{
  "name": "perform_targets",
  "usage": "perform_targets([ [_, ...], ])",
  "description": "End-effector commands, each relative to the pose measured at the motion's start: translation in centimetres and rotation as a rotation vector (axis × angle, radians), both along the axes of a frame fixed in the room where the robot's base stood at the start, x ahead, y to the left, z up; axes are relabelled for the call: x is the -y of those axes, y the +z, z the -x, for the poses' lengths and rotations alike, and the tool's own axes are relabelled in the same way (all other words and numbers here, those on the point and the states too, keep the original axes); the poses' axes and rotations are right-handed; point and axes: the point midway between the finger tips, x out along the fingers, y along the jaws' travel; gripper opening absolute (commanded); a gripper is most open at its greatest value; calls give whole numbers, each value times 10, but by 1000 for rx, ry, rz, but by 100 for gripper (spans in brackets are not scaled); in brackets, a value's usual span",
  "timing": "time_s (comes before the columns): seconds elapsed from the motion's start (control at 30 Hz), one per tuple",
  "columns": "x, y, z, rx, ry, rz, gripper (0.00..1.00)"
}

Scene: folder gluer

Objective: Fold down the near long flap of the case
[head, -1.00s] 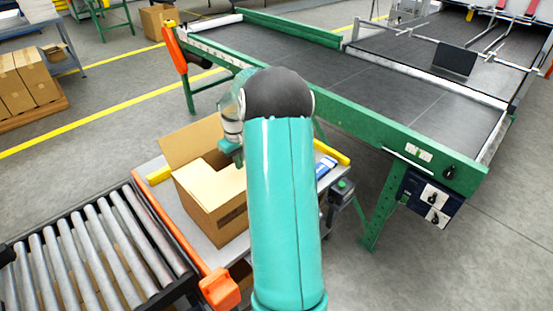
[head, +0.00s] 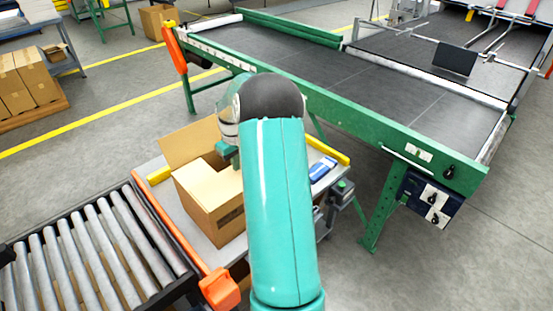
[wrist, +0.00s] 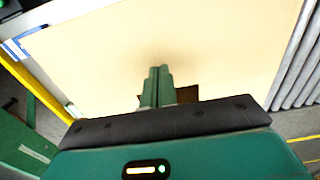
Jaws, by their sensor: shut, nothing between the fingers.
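The case (head: 217,220) is an open brown cardboard box on a pale work table. Its far flap (head: 190,143) stands up and leans outward. The near long flap (head: 205,184) appears to lie inward over the opening, roughly level; its exact angle is unclear. My gripper (head: 228,155) is at the case's top, partly hidden by my arm. In the wrist view a broad cardboard panel (wrist: 215,45) fills the picture. The shut, empty fingers (wrist: 158,74) are close over it, with a shadow at their tips; contact cannot be told. A dark gap shows beside the fingers.
A roller conveyor (head: 100,245) with an orange end stop (head: 220,288) is at the left. The green-framed belt machine (head: 330,80) stands behind the table.

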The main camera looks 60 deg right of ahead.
Motion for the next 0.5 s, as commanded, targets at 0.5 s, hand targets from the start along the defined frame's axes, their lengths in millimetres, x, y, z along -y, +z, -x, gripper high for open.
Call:
perform_targets([
  [0.5, 0, 56, -1, 2, 0, 3, 0],
])
